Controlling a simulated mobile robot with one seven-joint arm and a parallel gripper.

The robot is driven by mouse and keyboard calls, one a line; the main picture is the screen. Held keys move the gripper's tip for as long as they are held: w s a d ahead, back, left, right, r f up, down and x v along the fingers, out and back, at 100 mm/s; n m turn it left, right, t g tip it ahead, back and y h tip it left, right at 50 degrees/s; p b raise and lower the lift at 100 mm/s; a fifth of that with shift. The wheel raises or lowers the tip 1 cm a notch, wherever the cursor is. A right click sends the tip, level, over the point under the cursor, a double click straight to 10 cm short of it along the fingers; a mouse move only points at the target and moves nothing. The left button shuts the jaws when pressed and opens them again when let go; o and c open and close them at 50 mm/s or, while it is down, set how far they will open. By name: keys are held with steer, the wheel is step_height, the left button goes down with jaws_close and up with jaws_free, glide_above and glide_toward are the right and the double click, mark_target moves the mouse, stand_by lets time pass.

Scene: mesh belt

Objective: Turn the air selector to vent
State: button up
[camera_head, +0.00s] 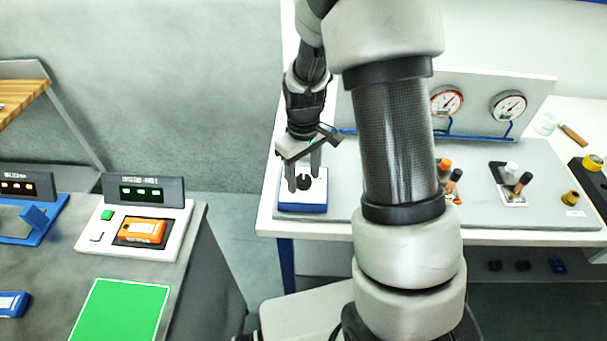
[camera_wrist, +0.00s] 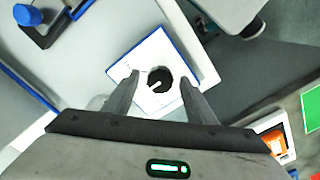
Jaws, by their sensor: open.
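The air selector looks to be the black round knob (camera_wrist: 165,72) with a pale pointer bar, set in the white top of a blue-sided box (camera_wrist: 140,58). In the wrist view the bar points to the lower left. No position labels can be read. In the head view the box (camera_head: 303,208) stands at the left end of the white bench, with the knob (camera_head: 303,183) partly behind my fingers. My gripper (camera_head: 303,180) points down over the knob. Its fingers (camera_wrist: 159,80) are apart, one on each side of the knob, and empty. I cannot tell whether they touch it.
A grey panel with two gauges (camera_head: 446,102) (camera_head: 508,107) stands at the back of the bench. Valves with orange (camera_head: 444,165) and white (camera_head: 511,168) caps are to the right, partly behind my arm. A separate counter at left holds a charger-like unit (camera_head: 158,228) and a green mat (camera_head: 120,312).

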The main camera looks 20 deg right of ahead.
steer(key=c, duration=1)
steer(key=shift+c, duration=0.2)
steer(key=shift+m, duration=0.4)
steer(key=m+b, duration=0.1)
steer(key=m, duration=0.2)
steer(key=shift+f+m, duration=0.1)
steer(key=shift+m, duration=2.4)
steer(key=o, duration=1)
